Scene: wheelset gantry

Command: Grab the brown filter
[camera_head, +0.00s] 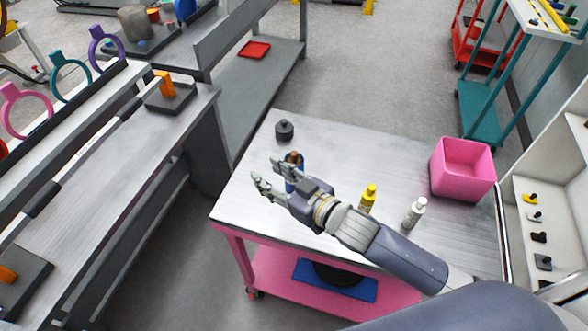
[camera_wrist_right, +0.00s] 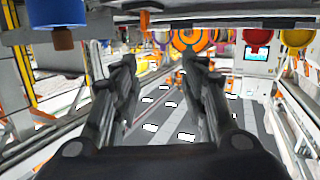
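A blue cylinder with a brown top (camera_head: 294,158) stands on the grey top of the pink cart; it is the only brown-topped item I make out there. My right gripper (camera_head: 265,172) reaches in from the right over the cart and partly covers this cylinder. Its fingers are spread and empty, pointing left past the cylinder. In the right wrist view the blue and brown piece (camera_wrist_right: 62,38) shows upside down at the upper left, outside the open fingers (camera_wrist_right: 158,68). My left gripper is not in view.
A dark grey cylinder (camera_head: 284,130) stands farther back on the cart. A yellow bottle (camera_head: 368,198) and a white bottle (camera_head: 414,213) stand near my right arm. A pink bin (camera_head: 463,169) is at the cart's right. The cart's left front corner is clear.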

